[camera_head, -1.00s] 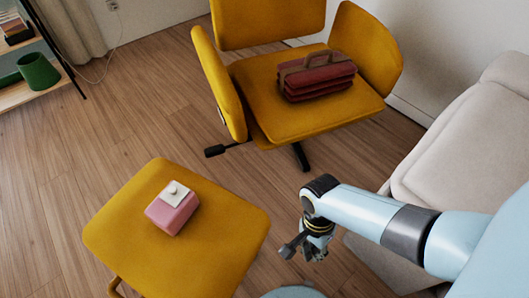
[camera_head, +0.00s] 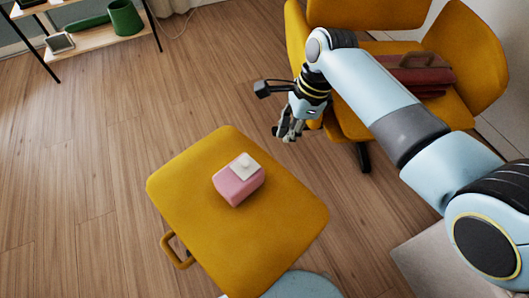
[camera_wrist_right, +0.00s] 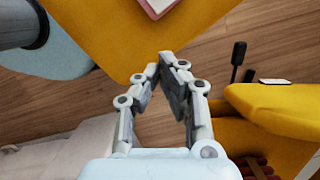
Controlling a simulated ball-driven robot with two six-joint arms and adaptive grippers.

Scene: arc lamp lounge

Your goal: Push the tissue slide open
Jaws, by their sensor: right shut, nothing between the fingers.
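A pink tissue box (camera_head: 238,184) with a white slide (camera_head: 246,165) and a small knob on its top sits on the yellow ottoman (camera_head: 270,240). My right gripper (camera_head: 287,136) is shut and empty, up and to the right of the box, near the ottoman's far edge and apart from the box. In the right wrist view my right gripper (camera_wrist_right: 167,56) has its fingertips together, and only an edge of the pink box (camera_wrist_right: 160,5) shows at the top. My left gripper is not in view.
A yellow chair (camera_head: 345,115) holding a dark red case (camera_head: 420,76) stands behind my right arm. A shelf with a green pot (camera_head: 126,18) is at the far left. Wooden floor (camera_head: 90,150) is clear left of the ottoman.

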